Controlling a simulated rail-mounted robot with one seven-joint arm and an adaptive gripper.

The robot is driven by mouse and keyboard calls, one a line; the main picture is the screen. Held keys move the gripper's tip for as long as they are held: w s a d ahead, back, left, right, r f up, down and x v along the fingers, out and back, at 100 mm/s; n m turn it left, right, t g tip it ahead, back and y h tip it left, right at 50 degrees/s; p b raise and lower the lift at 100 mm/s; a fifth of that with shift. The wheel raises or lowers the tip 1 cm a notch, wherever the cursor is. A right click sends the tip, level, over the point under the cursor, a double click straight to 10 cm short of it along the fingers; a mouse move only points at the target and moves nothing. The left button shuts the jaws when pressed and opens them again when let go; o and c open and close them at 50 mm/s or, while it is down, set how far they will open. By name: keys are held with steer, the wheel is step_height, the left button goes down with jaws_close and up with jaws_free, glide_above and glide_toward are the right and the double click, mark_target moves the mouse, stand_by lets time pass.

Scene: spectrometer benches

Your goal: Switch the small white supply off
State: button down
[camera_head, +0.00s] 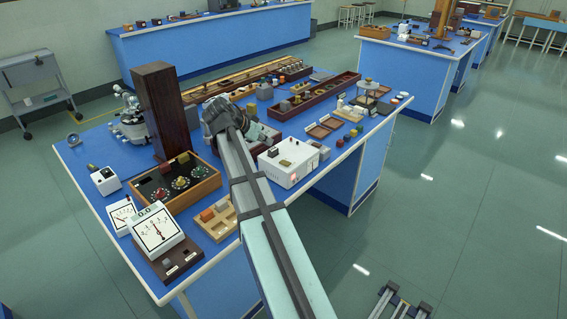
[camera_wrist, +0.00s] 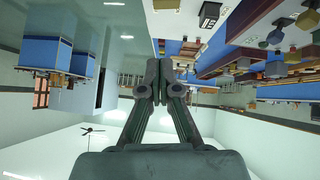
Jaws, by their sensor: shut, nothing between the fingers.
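A white supply box (camera_head: 288,165) stands on the blue bench near its front edge, with a dark part and a small knob on top and a reddish spot on its front. A smaller white box (camera_head: 105,181) with a dark switch-like part stands at the left; I cannot tell which is the small white supply. Switch positions are too small to read. My gripper (camera_wrist: 160,72) is shut and empty in the wrist view. In the head view my arm reaches over the bench, left of the larger white box; the fingertips are not clear there. A white box with a black part (camera_wrist: 209,14) shows in the wrist view.
A tall dark wooden block (camera_head: 160,110) and a microscope (camera_head: 130,118) stand at the back left. Two white meters and a wooden box with knobs (camera_head: 175,182) are at the left. Long wooden trays (camera_head: 313,97) and small parts crowd the rest.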

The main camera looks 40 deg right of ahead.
steer(key=shift+d+f, duration=0.1)
steer(key=shift+d, duration=0.05)
steer(key=p, duration=0.3)
glide_above(288, 163)
steer(key=a, duration=0.2)
steer(key=f, duration=0.4)
steer(key=w+f, duration=0.1)
steer(key=f, duration=0.1)
steer(key=shift+a+f, duration=0.1)
steer(key=shift+a, duration=0.05)
steer(key=f, duration=0.3)
steer(key=shift+s+d, duration=0.2)
steer(key=shift+s, duration=0.1)
steer(key=shift+f+p, duration=0.4)
steer(key=shift+f, duration=0.4)
steer(key=shift+s+f+b, duration=0.2)
steer(key=shift+f+b, duration=0.25)
steer(key=shift+b, duration=0.5)
steer(key=shift+r+t, duration=0.2)
steer(key=shift+t, duration=0.1)
steer(key=shift+w, duration=0.1)
